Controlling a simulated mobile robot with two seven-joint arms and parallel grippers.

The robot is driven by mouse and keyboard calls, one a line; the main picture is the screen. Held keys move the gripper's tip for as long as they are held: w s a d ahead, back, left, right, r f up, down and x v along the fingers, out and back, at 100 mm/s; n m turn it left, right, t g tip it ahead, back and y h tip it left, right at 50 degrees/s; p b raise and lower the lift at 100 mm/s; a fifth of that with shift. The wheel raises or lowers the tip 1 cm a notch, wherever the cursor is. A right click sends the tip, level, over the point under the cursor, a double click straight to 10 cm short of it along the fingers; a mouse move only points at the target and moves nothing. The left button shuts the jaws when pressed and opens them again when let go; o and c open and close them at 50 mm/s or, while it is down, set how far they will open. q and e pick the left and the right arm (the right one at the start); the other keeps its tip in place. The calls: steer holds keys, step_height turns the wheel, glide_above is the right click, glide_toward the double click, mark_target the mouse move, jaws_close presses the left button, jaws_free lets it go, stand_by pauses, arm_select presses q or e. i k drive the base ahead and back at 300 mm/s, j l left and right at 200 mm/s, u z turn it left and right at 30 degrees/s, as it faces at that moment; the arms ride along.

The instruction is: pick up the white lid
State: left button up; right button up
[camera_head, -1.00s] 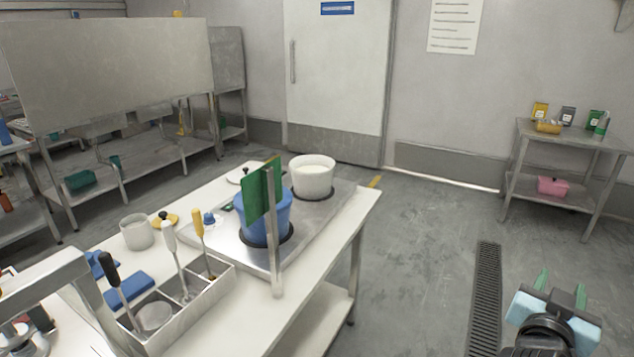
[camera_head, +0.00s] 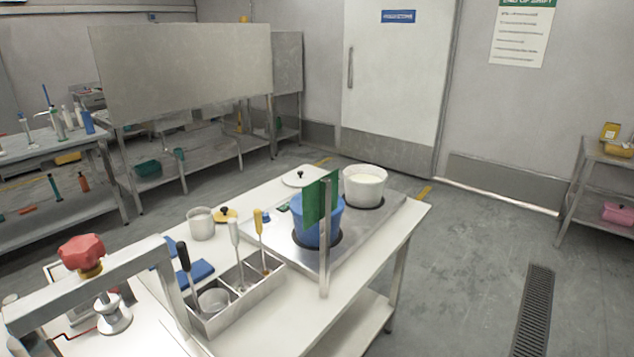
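The white lid (camera_head: 291,181) with a small black knob lies flat near the far left edge of the table, left of the white pot (camera_head: 364,186). A blue pot (camera_head: 311,221) stands in front of it on the metal hob, partly hidden by a green sign on a post (camera_head: 322,205). A yellow lid (camera_head: 224,216) with a dark knob lies nearer, by a light cup (camera_head: 200,223). Neither of my grippers is in view.
A metal caddy (camera_head: 245,296) of upright-handled utensils stands on the table's near part. A press frame with a red knob (camera_head: 82,252) is at lower left. Open floor (camera_head: 460,270) lies right of the table.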

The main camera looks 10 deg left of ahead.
mark_target(299, 178)
steer(key=i+l+z, duration=0.15)
steer(key=i+l, duration=0.25)
steer(key=l, duration=0.2)
steer(key=i+l+z, duration=0.15)
steer(key=i+l, duration=0.25)
steer(key=l, duration=0.2)
steer(key=i+l+z, duration=0.35)
steer(key=i, duration=0.2)
steer(key=i+z, duration=0.3)
steer(key=i, duration=1.7)
steer(key=i+u, duration=0.4)
steer(key=i, duration=0.2)
steer(key=i+l+u, duration=0.2)
steer(key=i+u, duration=0.2)
steer(key=i, duration=0.2)
steer(key=i+j+u, duration=0.1)
steer(key=i+u, duration=0.15)
steer(key=u, duration=0.2)
steer(key=i+u, duration=0.4)
steer(key=i+l+u, duration=0.15)
steer(key=u, duration=0.3)
steer(key=i+u, duration=0.25)
steer(key=u, duration=0.15)
steer(key=i+l+u, duration=0.1)
steer(key=i+u, duration=0.15)
steer(key=u, duration=0.15)
steer(key=i+l+u, duration=0.15)
steer(key=u, duration=0.2)
steer(key=i+l+u, duration=0.45)
steer(key=i, duration=0.05)
